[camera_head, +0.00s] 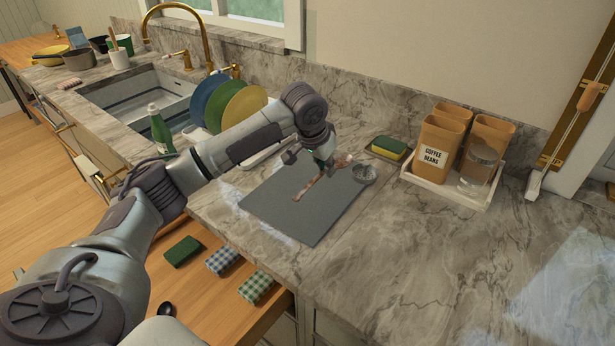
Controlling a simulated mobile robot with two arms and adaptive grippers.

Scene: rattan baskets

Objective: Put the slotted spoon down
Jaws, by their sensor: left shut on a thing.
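The slotted spoon (364,173) has a round metal head and a brown handle. It lies along or just above a flat grey mat (310,222) on the marble counter; I cannot tell whether it touches the mat. My left gripper (325,168) is shut on the slotted spoon at its handle and hides part of it. My right gripper is not in view.
A yellow-green sponge (388,148) and a white tray (450,190) with brown canisters (437,145) and a glass jar (478,165) stand right of the mat. Colored plates (243,105) stand by the sink. The right counter is clear.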

